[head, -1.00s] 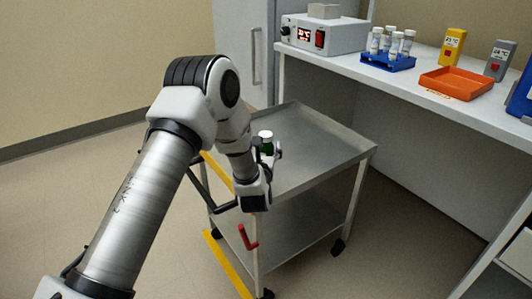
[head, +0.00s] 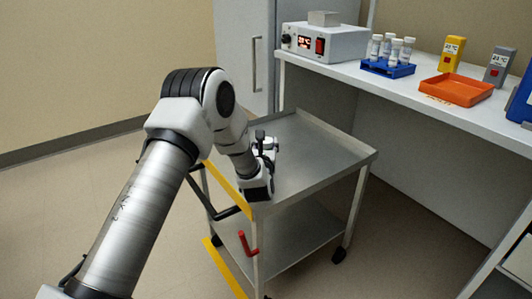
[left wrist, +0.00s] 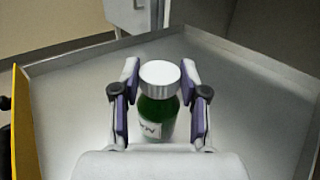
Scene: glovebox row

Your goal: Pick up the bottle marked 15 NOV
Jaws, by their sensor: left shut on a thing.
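A dark green bottle (left wrist: 157,117) with a white cap (left wrist: 160,77) stands upright on the grey metal cart top (left wrist: 75,100) in the left wrist view. Its white label shows only a few partial letters, so I cannot read a date. My left gripper (left wrist: 159,104) is shut on the bottle, one dark-padded finger on each side below the cap. In the head view my left gripper (head: 266,146) is low over the near left part of the cart, and the bottle is mostly hidden by it. My right gripper is not in view.
The cart top (head: 320,150) is otherwise clear, with a raised rim. A bench behind holds a blue rack (head: 388,67) of white-capped tubes, an orange tray (head: 459,90), yellow (head: 452,54) and grey (head: 497,62) handheld devices, and a box with a red display (head: 325,42).

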